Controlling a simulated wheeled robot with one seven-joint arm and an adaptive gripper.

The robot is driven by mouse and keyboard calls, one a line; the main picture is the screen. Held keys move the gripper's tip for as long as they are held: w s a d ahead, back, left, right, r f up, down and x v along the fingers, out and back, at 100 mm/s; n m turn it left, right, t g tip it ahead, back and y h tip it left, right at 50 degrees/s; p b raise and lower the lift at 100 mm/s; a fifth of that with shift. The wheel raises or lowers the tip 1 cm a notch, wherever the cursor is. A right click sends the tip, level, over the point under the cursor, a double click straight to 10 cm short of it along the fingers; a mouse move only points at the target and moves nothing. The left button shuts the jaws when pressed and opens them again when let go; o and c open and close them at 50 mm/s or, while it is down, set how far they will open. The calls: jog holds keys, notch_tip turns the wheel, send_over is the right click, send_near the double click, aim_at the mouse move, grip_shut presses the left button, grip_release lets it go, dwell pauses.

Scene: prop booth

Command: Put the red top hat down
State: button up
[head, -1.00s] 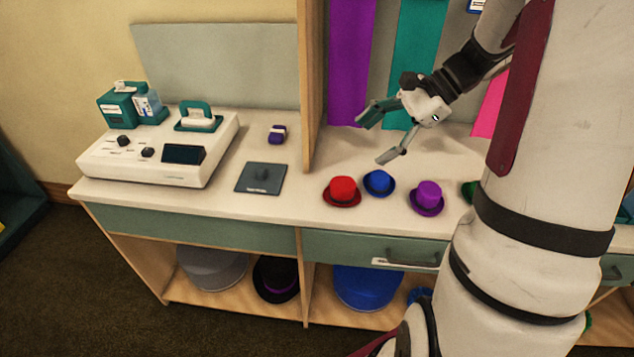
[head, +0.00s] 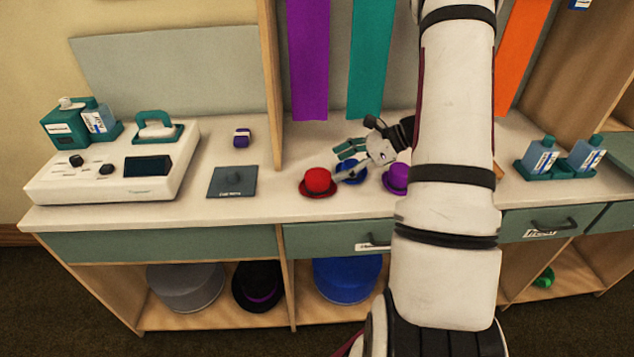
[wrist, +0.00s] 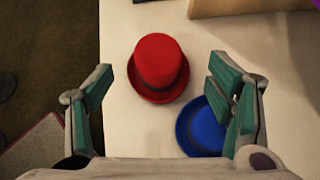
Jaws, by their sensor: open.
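The red top hat (head: 318,182) stands upright on the white counter, left of the blue hat. In the wrist view the red top hat (wrist: 158,66) lies ahead of and between my open fingers, with a dark band around its crown. My gripper (head: 340,162) is open and low over the counter, just right of the red hat and over the blue hat (head: 352,170). In the wrist view my gripper (wrist: 165,95) holds nothing. The blue hat (wrist: 204,126) is partly behind the right finger there.
A purple hat (head: 396,177) stands right of the blue hat, partly hidden by my arm. A dark square plate (head: 218,190) lies to the left, with a small purple object (head: 242,138) behind it. A wooden divider (head: 270,90) rises behind. A white console (head: 100,185) fills the left.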

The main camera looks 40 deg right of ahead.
aim_at(317, 173)
jog(key=shift+x, duration=3.7)
jog(key=shift+s, duration=0.15)
jog(key=c, duration=1.1)
jog(key=shift+o, duration=0.2)
jog(key=shift+r, duration=0.15)
